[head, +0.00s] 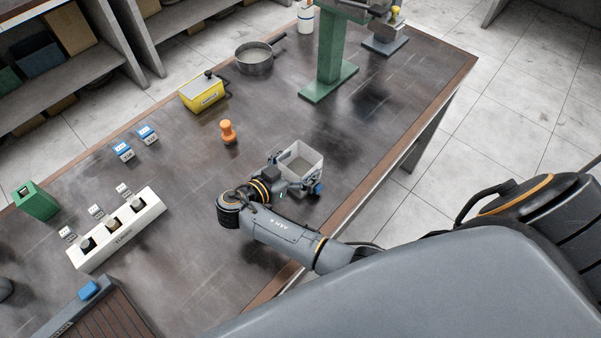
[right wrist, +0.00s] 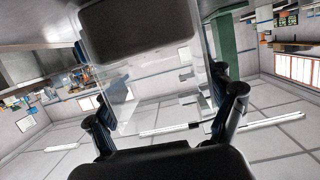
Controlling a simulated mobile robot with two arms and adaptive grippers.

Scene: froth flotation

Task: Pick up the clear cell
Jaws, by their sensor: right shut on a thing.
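The clear cell (head: 301,158) is a square, see-through box with greyish contents, near the right edge of the dark table (head: 190,180) in the head view. My right gripper (head: 297,180) is shut on its near side. In the right wrist view the cell's clear wall (right wrist: 150,85) stands between the fingers of my right gripper (right wrist: 160,120). Whether the cell touches the table or is just above it, I cannot tell. My left gripper is not in view.
An orange knob-like object (head: 228,131) and a yellow box (head: 202,92) stand behind the cell to the left. A green stand (head: 328,60) and a pan (head: 254,62) are farther back. A white block with vials (head: 116,230) is at left. Table around the cell is clear.

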